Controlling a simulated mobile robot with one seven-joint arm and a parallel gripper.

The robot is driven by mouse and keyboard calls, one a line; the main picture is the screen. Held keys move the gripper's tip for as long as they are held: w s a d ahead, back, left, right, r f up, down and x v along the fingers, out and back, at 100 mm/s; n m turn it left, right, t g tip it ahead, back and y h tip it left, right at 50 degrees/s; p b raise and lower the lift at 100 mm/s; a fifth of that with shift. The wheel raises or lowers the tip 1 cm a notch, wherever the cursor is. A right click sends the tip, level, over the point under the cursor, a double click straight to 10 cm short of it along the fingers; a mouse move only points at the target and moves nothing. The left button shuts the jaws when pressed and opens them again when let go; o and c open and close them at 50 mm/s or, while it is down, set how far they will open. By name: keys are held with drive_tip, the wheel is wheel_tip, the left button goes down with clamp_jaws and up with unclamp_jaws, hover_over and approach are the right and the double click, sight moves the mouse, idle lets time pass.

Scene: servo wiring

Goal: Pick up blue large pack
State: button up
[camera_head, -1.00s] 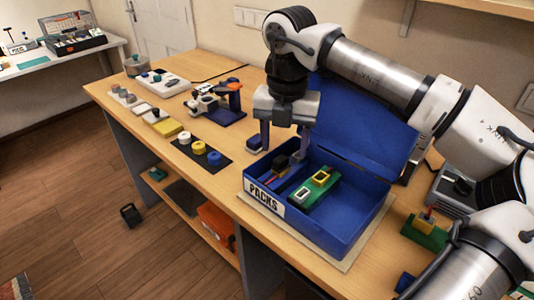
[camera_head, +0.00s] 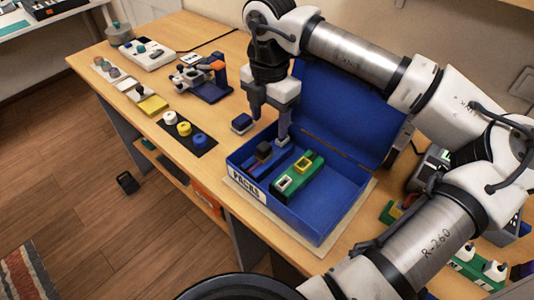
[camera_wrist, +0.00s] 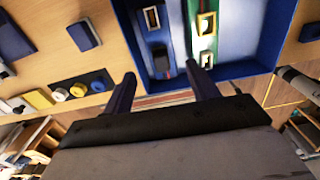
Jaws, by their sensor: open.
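The blue pack (camera_head: 256,165) lies in the left part of the open blue box (camera_head: 338,227), with a dark block on it. In the wrist view the blue pack (camera_wrist: 153,38) is beside the green pack (camera_wrist: 204,26). The green pack (camera_head: 298,179) has a white-rimmed and a yellow-rimmed socket. My gripper (camera_head: 270,127) is open and empty, fingers pointing down, above the box's back left side. In the wrist view my gripper (camera_wrist: 160,77) has its fingers apart, with the blue pack beyond the gap. I cannot tell the exact height between them.
The box's raised lid (camera_head: 345,115) stands behind it, close to my arm. A small blue block (camera_head: 242,123) lies on the table left of the gripper. A dark mat (camera_head: 187,135) with round spools and a blue-orange fixture (camera_head: 210,82) are farther left. The box's right part is empty.

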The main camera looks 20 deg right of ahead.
sight(268, 146)
wheel_tip(268, 146, down, 3)
drive_tip(key=shift+f, duration=0.2)
drive_tip(key=shift+f+p, duration=1.6)
drive_tip(key=shift+f, duration=1.2)
clamp_jaws()
drive_tip(key=shift+r, duration=0.1)
